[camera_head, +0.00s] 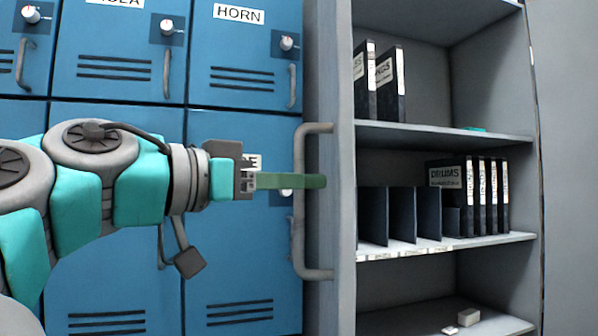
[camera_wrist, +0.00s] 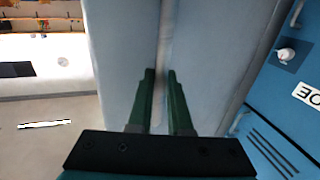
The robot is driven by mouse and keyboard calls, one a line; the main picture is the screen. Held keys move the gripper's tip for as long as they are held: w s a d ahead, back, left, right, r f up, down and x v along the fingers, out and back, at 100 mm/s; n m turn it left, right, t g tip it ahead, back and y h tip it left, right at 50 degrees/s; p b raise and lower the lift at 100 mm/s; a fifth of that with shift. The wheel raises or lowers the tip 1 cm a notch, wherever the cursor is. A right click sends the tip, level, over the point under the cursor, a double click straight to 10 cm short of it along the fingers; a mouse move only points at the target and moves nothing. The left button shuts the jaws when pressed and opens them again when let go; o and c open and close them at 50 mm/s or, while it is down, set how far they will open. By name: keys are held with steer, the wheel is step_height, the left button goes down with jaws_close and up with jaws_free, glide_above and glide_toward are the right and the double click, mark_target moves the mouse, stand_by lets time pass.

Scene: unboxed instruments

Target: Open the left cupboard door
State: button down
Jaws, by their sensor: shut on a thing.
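The left cupboard door (camera_head: 342,85) is a grey panel seen nearly edge-on in the head view, with the cupboard's shelves open to view on its right. Its long grey bar handle (camera_head: 299,245) stands upright on the panel's left-facing side. My gripper (camera_head: 312,182) comes in level from the left, its green fingers at the handle's middle. In the wrist view the handle (camera_wrist: 166,40) runs between the two green fingers (camera_wrist: 163,85), which are shut on it. The door face (camera_wrist: 125,50) lies behind them.
Blue lockers (camera_head: 235,85) with small handles stand close behind my arm on the left. The cupboard's shelves (camera_head: 440,135) hold black binders (camera_head: 465,190) and dividers. A bare grey wall (camera_head: 570,170) is at the right.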

steer(key=shift+w+f, duration=0.2)
steer(key=c, duration=1.2)
jaws_free()
steer(key=o, duration=0.4)
steer(key=shift+c, duration=0.2)
steer(key=shift+s+r, duration=0.1)
steer(key=p+v, duration=0.6)
steer(key=v, duration=0.1)
steer(key=shift+s+a+p, duration=0.2)
steer(key=shift+a+p, duration=0.1)
steer(key=shift+a, duration=0.05)
